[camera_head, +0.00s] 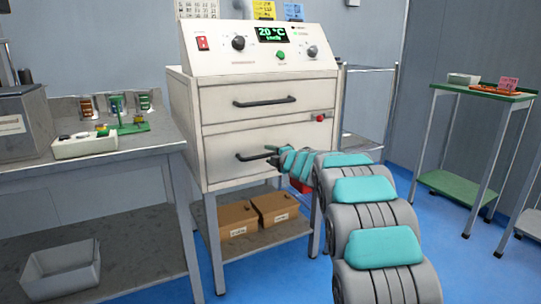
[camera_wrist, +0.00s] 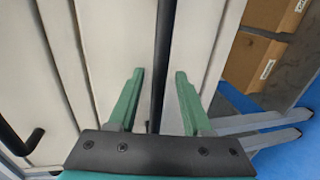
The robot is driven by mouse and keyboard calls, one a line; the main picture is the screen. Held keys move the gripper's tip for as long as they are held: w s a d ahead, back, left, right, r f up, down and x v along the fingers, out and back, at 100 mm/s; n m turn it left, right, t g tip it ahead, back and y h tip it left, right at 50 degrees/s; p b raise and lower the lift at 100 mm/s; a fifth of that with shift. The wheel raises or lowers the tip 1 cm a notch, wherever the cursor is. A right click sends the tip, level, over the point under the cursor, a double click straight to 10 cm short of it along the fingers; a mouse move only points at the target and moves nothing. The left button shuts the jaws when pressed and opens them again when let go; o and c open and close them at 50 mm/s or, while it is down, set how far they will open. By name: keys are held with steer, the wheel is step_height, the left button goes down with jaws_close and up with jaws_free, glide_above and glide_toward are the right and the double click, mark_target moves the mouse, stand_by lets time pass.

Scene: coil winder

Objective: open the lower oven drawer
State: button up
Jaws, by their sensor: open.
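The oven is a cream cabinet with a control panel (camera_head: 260,47) on top and two drawers below. The upper drawer (camera_head: 225,103) and the lower drawer (camera_head: 222,144) both look closed, each with a black bar handle. My gripper (camera_head: 275,156) is at the right part of the lower drawer's handle (camera_head: 245,158), partly hiding it in the head view. In the wrist view, my green fingers (camera_wrist: 158,95) are open, one on each side of the black handle bar (camera_wrist: 164,50). I cannot tell whether either finger touches the bar.
A workbench (camera_head: 95,161) stands close on the left. Cardboard boxes (camera_head: 238,219) sit on the shelf under the oven. A red knob (camera_head: 320,118) sits at the cabinet's right edge. A green-topped table (camera_head: 485,91) stands at right, with clear blue floor before it.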

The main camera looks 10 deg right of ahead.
jaws_close()
stand_by(0.4)
stand_by(1.0)
